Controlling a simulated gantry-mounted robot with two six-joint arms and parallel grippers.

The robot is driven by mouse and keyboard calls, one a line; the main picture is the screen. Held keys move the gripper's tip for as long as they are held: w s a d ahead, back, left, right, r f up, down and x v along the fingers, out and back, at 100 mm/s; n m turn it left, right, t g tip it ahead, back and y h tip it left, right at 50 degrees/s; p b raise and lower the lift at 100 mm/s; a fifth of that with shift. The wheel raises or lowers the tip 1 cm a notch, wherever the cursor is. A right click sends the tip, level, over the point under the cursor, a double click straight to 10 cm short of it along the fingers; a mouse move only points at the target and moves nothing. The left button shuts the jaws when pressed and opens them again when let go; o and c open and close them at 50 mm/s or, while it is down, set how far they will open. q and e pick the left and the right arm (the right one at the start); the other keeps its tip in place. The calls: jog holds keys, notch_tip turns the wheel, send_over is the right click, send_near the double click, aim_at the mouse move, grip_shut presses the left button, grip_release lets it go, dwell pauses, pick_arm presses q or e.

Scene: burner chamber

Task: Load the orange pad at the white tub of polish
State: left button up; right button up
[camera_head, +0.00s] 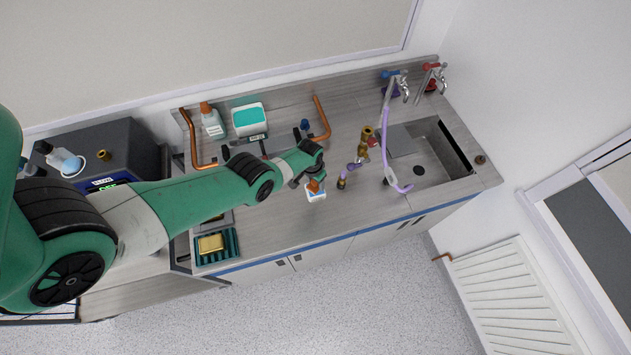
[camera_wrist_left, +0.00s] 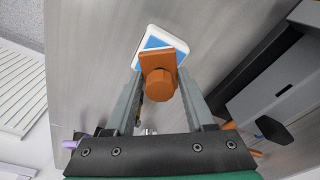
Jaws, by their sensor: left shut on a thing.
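My left gripper (camera_head: 313,178) is shut on the orange pad (camera_head: 315,187), with a finger on each side of its knob in the left wrist view (camera_wrist_left: 159,82). The white tub of polish (camera_head: 318,196) stands on the worktop just under the pad; the left wrist view shows its white rim and blue inside (camera_wrist_left: 156,43). The pad overlaps the near part of the tub there. Whether the pad touches the polish I cannot tell. The pad's underside is hidden. My right gripper is not in view.
A purple hose and brass fitting (camera_head: 365,140) stand to the right, then the sink (camera_head: 445,150). A white bottle with orange cap (camera_head: 212,122) and a teal-topped bath (camera_head: 249,120) are at the back. A yellow sponge (camera_head: 211,244) lies front left. The worktop's front middle is clear.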

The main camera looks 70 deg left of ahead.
pick_arm(q)
jog(key=shift+f+b, duration=0.5)
jog(key=shift+f, duration=0.05)
dwell(1.2)
jog(key=shift+r, duration=0.1)
notch_tip(320, 180, up, 7)
jog(key=p, duration=0.7)
